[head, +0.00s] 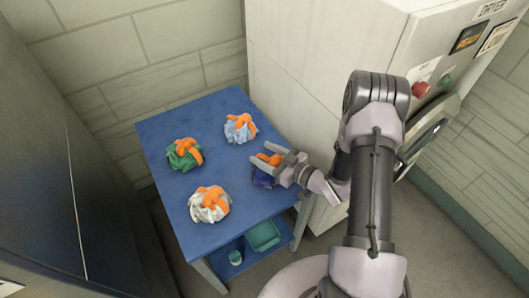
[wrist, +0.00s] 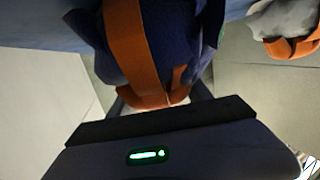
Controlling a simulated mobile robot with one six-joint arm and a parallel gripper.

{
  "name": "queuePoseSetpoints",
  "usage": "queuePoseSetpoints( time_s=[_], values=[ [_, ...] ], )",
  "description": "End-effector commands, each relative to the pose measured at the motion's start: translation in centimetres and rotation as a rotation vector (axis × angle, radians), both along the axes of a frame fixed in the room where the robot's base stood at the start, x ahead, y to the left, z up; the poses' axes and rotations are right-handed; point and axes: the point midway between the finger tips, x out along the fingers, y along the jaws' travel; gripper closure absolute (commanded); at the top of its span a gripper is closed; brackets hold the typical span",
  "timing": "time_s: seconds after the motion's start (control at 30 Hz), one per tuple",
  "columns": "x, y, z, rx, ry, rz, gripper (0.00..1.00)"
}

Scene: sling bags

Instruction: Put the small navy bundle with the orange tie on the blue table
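The small navy bundle with the orange tie (head: 263,178) is at the right edge of the blue table (head: 175,209) in the head view. It fills the upper middle of the wrist view (wrist: 178,35), close to my gripper's palm. My gripper (head: 271,156) reaches in from the right, its fingers apart with the navy bundle between them. The fingertips are mostly hidden by the bundle in the wrist view, so I cannot tell if they press on it. I cannot tell whether the bundle rests on the tabletop or hangs just above it.
A pale blue bundle (head: 238,130), a green bundle (head: 182,158) and a white bundle (head: 206,211), all with orange ties, stand on the table. A teal bin (head: 262,237) and a small cup are on the lower shelf. A pale dryer cabinet (head: 322,75) stands at the right. The tabletop's middle is clear.

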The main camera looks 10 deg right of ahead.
Motion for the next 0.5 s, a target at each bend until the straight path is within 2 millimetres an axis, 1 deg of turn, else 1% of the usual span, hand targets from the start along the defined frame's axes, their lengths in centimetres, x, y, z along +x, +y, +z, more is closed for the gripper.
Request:
queuePoseSetpoints(
  time_s=[0.03, 0.1, 0.37, 0.47, 0.5],
  values=[
    [0.01, 0.00, -0.01, 0.000, 0.000, 0.000, 0.33],
    [0.02, 0.00, 0.03, 0.000, 0.000, 0.000, 0.21],
    [0.02, 0.00, 0.06, 0.000, 0.000, 0.000, 0.21],
    [0.02, 0.00, 0.74, 0.000, 0.000, 0.000, 0.21],
    [-0.39, -0.49, 0.64, 0.001, 0.002, -0.003, 0.21]
  ],
)
